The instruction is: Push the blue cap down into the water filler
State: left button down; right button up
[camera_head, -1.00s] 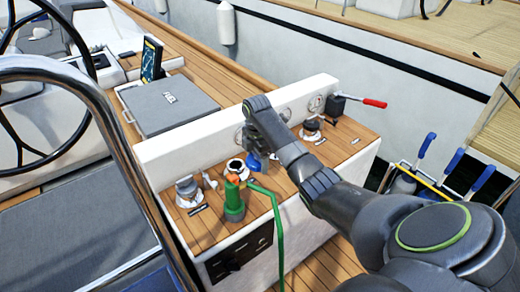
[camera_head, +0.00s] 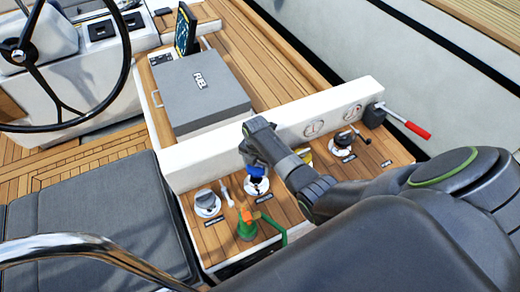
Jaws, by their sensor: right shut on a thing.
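The blue cap (camera_head: 257,171) is in my right gripper (camera_head: 256,165), directly above the white ring of the water filler (camera_head: 257,187). The gripper is shut on the cap, and its fingers and wrist hide the cap's upper part. I cannot tell from this view whether the cap is inside the filler's opening or just over it. My left gripper is not in view.
A green hose nozzle (camera_head: 246,225) stands just in front of the filler. A grey-capped fitting (camera_head: 206,201) is to its left. Another winch-like fitting (camera_head: 344,140) and a red-handled lever (camera_head: 410,127) are to the right. A grey FUEL box (camera_head: 200,92) lies behind the white coaming.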

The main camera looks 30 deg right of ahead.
aim_at(256, 176)
jog(key=shift+a+r, duration=0.1)
jog(key=shift+s+a+f+b, duration=0.1)
jog(key=shift+a+f+b, duration=0.05)
jog(key=shift+f+b, duration=0.75)
notch_tip(256, 176, down, 4)
jog(key=b, duration=0.4)
jog(key=shift+r+p, duration=0.1)
jog(key=shift+p, duration=0.3)
dwell(0.6)
jog(key=shift+f+b, duration=0.5)
jog(key=shift+f, duration=0.15)
jog(key=o, duration=0.8)
